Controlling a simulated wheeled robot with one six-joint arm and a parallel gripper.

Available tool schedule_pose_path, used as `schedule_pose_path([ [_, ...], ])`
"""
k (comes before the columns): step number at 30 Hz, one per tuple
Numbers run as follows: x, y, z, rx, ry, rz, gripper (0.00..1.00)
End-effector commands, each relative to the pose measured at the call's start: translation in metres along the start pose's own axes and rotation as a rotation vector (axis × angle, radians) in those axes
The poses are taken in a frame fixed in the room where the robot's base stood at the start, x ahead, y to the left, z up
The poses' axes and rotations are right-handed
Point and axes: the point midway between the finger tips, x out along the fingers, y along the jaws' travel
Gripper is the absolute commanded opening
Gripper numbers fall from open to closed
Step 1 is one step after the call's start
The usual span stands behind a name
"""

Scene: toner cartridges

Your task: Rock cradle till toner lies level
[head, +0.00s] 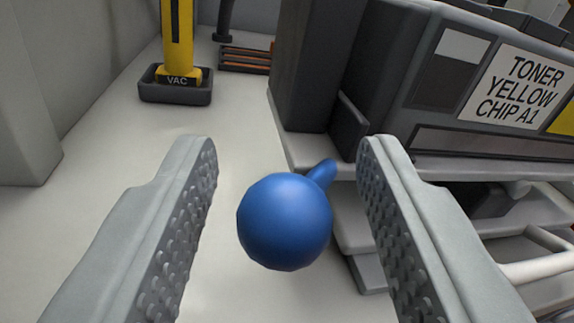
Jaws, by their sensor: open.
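A blue ball-ended handle (285,222) sits between the open fingers of my gripper (287,215), apart from both pads. Its short blue stem runs back to the grey cradle (352,232) on the right. On the cradle lies a dark grey toner cartridge (400,75) with a white label (524,86) reading "TONER YELLOW CHIP A1". The cartridge looks tilted in this view, but the camera may be tilted too. The toner inside cannot be seen. My right finger hides part of the cradle.
A dark rack with orange-brown strips (244,60) lies behind. A pale wall block (25,100) is at the left edge. The bench (110,150) is clear at left.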

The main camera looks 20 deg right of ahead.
Motion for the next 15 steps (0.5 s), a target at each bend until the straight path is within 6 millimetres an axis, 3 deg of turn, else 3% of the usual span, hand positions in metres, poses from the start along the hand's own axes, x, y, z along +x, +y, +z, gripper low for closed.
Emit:
schedule_pose_path([
  [3, -0.0002, 0.0000, 0.0001, 0.000, 0.000, 0.000, 0.42],
  [9, -0.0003, -0.0001, 0.0002, 0.000, 0.000, 0.000, 0.02],
  [15, -0.0002, 0.0012, -0.0031, 0.016, -0.003, 0.000, 0.00],
])
